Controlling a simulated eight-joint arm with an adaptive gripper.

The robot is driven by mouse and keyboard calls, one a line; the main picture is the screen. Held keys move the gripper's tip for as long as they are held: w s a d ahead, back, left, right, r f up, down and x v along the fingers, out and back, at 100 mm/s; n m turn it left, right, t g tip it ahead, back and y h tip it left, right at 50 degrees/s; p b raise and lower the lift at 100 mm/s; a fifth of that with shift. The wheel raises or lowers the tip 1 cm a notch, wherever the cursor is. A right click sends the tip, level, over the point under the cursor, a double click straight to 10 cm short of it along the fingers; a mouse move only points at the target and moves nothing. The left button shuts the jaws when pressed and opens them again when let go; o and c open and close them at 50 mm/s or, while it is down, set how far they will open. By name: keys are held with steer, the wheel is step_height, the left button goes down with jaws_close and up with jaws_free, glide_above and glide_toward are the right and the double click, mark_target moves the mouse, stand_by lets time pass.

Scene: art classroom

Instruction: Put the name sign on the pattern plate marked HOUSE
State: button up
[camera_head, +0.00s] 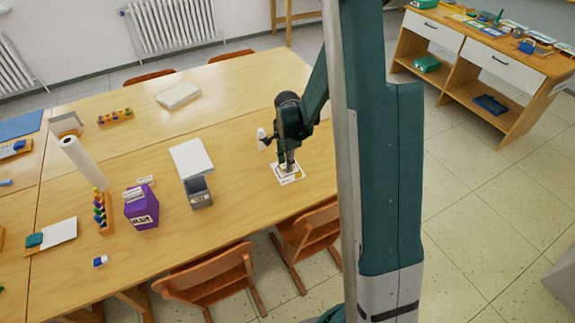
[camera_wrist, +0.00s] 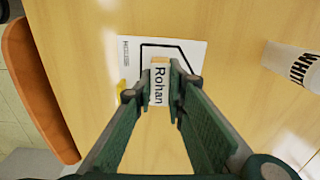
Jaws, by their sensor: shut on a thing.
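The name sign (camera_wrist: 159,85), a white block with "Rohan" in dark letters and an orange end, is held between the fingers of my gripper (camera_wrist: 157,88) in the wrist view. The white pattern plate (camera_wrist: 165,53) lies on the table just beyond it, with a black house-like outline and small, hard-to-read lettering at its left edge. The sign's far end overlaps the plate in view; I cannot tell whether it touches. In the head view my gripper (camera_head: 287,167) is right over the plate (camera_head: 291,180) and hides the sign.
A white bottle marked WHITE (camera_wrist: 292,68) stands right of the plate in the wrist view. In the head view a grey container (camera_head: 199,197), white paper (camera_head: 190,157) and a purple carton (camera_head: 141,210) are to the left. Chairs (camera_head: 312,232) line the near table edge.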

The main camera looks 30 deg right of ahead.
steer(key=shift+f, duration=0.2)
steer(key=o, duration=0.8)
steer(key=shift+c, duration=0.2)
steer(key=shift+r, duration=0.15)
step_height(320, 180, up, 12)
steer(key=p, duration=0.2)
steer(key=shift+r, duration=0.15)
stand_by(0.5)
